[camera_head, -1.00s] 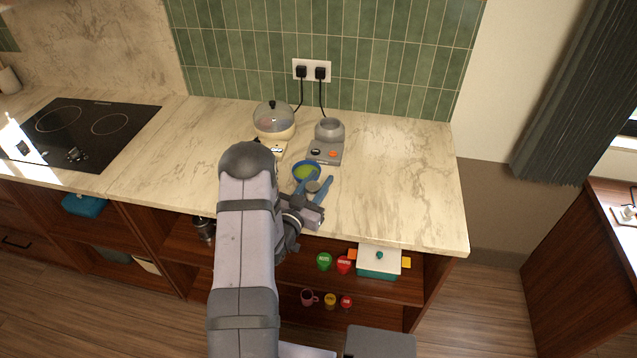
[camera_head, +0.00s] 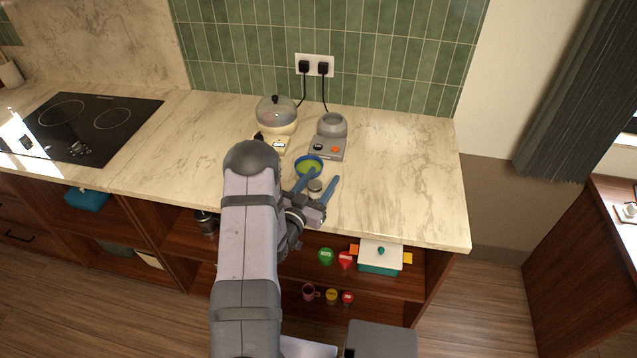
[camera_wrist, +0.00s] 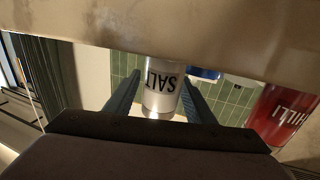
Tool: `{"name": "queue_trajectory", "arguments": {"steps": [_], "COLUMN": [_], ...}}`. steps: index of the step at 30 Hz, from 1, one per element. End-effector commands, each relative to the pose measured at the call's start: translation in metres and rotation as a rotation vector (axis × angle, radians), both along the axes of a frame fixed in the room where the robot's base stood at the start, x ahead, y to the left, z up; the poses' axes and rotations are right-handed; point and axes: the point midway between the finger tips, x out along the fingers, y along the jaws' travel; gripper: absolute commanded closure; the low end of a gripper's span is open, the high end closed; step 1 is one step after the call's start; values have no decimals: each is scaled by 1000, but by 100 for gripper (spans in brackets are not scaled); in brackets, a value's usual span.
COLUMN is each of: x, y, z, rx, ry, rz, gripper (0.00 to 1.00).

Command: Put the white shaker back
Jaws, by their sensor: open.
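The white shaker (camera_head: 315,187), with a grey top, is on the countertop near its front edge. In the wrist view, which is upside down, the white shaker (camera_wrist: 161,88) shows dark SALT lettering and its base meets the counter. My gripper (camera_head: 323,177) is open, with one blue finger on each side of the shaker. In the wrist view the fingers of my gripper (camera_wrist: 158,97) stand apart from the shaker, with a gap on both sides.
A blue bowl (camera_head: 309,160), green inside, sits just behind the shaker. A grey appliance (camera_head: 328,146) and a lidded pot (camera_head: 276,125) stand farther back. A red CHILLI jar (camera_wrist: 283,115) is close by in the wrist view. The counter's right side is clear.

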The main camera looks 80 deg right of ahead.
Motion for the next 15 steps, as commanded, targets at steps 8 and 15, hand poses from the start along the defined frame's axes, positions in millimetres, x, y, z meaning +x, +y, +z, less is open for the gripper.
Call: {"name": "queue_trajectory", "arguments": {"steps": [8,15], "x": [4,15], "y": [12,50], "z": [0,-1], "rx": [2,2], "ry": [-1,0], "rz": [2,4], "gripper": [50,50]}}
